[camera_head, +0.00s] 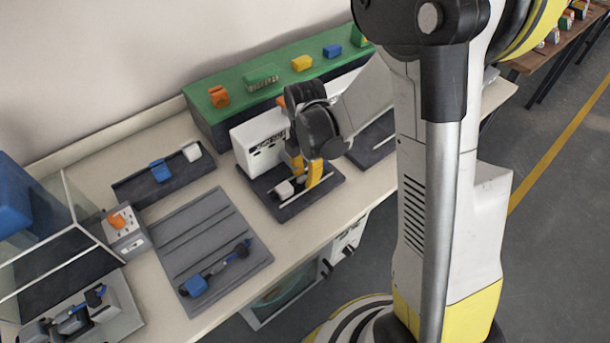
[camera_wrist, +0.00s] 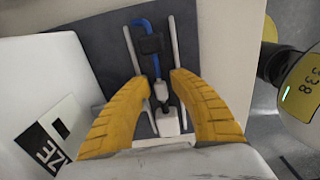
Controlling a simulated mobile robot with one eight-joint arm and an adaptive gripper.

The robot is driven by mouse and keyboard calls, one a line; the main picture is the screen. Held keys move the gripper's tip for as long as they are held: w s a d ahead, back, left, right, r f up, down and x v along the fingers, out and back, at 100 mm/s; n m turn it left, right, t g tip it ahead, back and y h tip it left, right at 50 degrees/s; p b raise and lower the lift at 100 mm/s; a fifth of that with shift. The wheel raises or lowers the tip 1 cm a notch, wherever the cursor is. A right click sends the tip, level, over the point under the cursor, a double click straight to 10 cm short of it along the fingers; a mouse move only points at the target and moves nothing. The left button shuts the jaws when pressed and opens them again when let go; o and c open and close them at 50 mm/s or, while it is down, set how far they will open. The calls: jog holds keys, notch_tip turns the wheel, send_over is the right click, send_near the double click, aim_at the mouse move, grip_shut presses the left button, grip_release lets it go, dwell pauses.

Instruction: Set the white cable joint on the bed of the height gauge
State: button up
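The height gauge is a white box (camera_head: 260,142) with a dark bed (camera_head: 325,190) in front. In the wrist view the dark bed (camera_wrist: 100,50) has two pale rails. A white cable joint (camera_wrist: 161,91) lies over the bed between the rails, in line with a blue cable and black part above and a white block (camera_wrist: 168,123) below. A white piece also shows on the bed in the head view (camera_head: 284,189). My gripper (camera_head: 305,180) is low over the bed. Its yellow fingers (camera_wrist: 157,80) are apart on either side of the joint, with visible gaps.
Left of the gauge, a dark tray (camera_head: 130,190) holds a blue clip (camera_head: 160,170) and a white block (camera_head: 192,150). A grey mat (camera_head: 205,235) carries a blue-ended cable (camera_head: 196,286). A green stand (camera_head: 215,123) with coloured pieces is behind. A clear-walled case (camera_head: 70,195) stands far left.

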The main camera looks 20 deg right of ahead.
aim_at(305, 176)
jog(key=shift+r, duration=0.1)
notch_tip(305, 176, up, 12)
jog(key=p, duration=0.5)
jog(key=s+r+m+t, duration=0.7)
jog(key=s+r+m, duration=0.5)
jog(key=m, duration=0.9)
jog(key=shift+s+r+m, duration=0.25)
jog(key=shift+s+m, duration=0.05)
jog(key=shift+s, duration=0.05)
dwell(0.6)
